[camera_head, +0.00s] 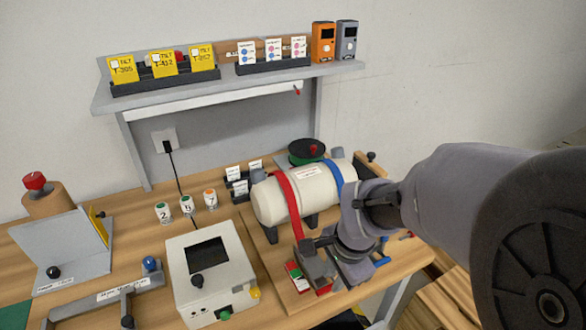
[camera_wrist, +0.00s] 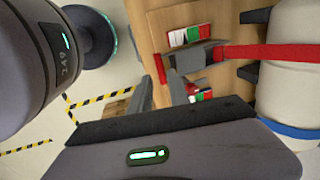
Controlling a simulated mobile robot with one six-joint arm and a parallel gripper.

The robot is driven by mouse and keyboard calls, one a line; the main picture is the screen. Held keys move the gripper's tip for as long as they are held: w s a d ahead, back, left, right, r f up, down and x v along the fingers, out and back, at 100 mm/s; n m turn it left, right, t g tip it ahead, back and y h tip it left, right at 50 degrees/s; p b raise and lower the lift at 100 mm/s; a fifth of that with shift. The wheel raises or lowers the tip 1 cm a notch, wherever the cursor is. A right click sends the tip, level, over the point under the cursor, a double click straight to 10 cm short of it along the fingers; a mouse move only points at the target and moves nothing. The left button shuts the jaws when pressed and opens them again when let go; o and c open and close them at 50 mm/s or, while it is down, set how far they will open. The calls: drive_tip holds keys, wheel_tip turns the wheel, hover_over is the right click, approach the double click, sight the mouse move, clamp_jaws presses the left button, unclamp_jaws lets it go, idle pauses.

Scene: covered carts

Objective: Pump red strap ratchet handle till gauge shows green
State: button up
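The red strap (camera_head: 289,205) runs over a white tank (camera_head: 268,205) lying on its side; it also shows in the wrist view (camera_wrist: 265,52). Its grey ratchet (camera_wrist: 190,60) sits at the strap's lower end, with a narrow red part (camera_wrist: 160,68), perhaps the handle. A small card-like gauge (camera_wrist: 186,37) with white, green and red areas lies beside it, and shows in the head view (camera_head: 295,272).
A blue strap (camera_head: 335,178) crosses the tank's far end. A white box (camera_head: 205,262) with a dark screen and knobs stands left of the ratchet. Small numbered containers (camera_head: 187,205) stand behind it. A shelf (camera_head: 230,83) overhangs the back of the bench.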

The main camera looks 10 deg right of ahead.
sight(329, 287)
drive_tip(key=f, duration=0.2)
drive_tip(key=w+f+b, duration=0.1)
drive_tip(key=f, duration=0.1)
drive_tip(key=shift+a+f, duration=0.15)
drive_tip(key=shift+f, duration=0.05)
clamp_jaws()
idle(1.2)
